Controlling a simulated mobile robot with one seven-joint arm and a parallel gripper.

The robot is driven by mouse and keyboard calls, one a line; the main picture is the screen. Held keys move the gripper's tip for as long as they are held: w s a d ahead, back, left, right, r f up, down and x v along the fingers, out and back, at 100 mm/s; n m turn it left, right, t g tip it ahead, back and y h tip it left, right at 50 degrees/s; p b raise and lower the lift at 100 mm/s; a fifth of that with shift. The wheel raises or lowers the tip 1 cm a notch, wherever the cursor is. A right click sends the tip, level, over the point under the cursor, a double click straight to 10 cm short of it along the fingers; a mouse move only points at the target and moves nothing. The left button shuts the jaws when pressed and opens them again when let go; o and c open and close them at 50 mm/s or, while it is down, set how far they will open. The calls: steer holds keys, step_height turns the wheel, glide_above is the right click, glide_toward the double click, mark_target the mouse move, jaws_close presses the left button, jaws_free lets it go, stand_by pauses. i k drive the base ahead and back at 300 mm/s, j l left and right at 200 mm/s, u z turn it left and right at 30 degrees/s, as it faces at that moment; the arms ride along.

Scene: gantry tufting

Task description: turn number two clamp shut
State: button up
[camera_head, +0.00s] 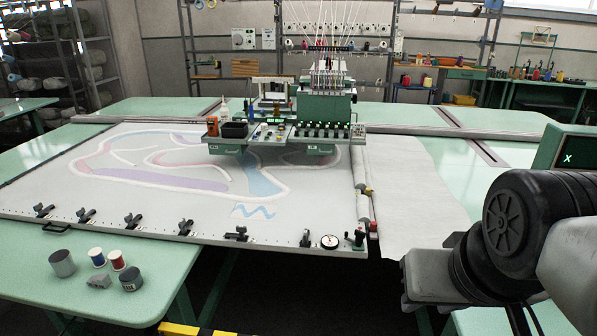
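A row of several small black clamps runs along the front edge of the large white tufting frame (170,232). From the left they include a first clamp (44,210), a second clamp (86,215), a third clamp (132,221) and a fourth clamp (185,227). A wider-looking clamp (237,234) and a thin upright one (305,238) sit farther right. I cannot read any numbers, so I cannot tell which is number two, nor which clamps are open or shut. My arm shows at the right, apart from the clamps. My gripper's fingers are not in view.
A round dial (329,242) and a dark knobbed fitting (356,238) sit at the frame's front right corner. Spools (97,257) and cans (131,279) stand on the green table (50,300). Dark floor lies in front.

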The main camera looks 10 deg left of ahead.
mark_target(241, 229)
steer(key=i+j, duration=0.1)
steer(key=j, duration=0.5)
steer(key=i+j, duration=0.1)
steer(key=j, duration=0.45)
steer(key=i+j, duration=0.1)
steer(key=j, duration=0.5)
steer(key=i+j, duration=0.1)
steer(key=j, duration=0.5)
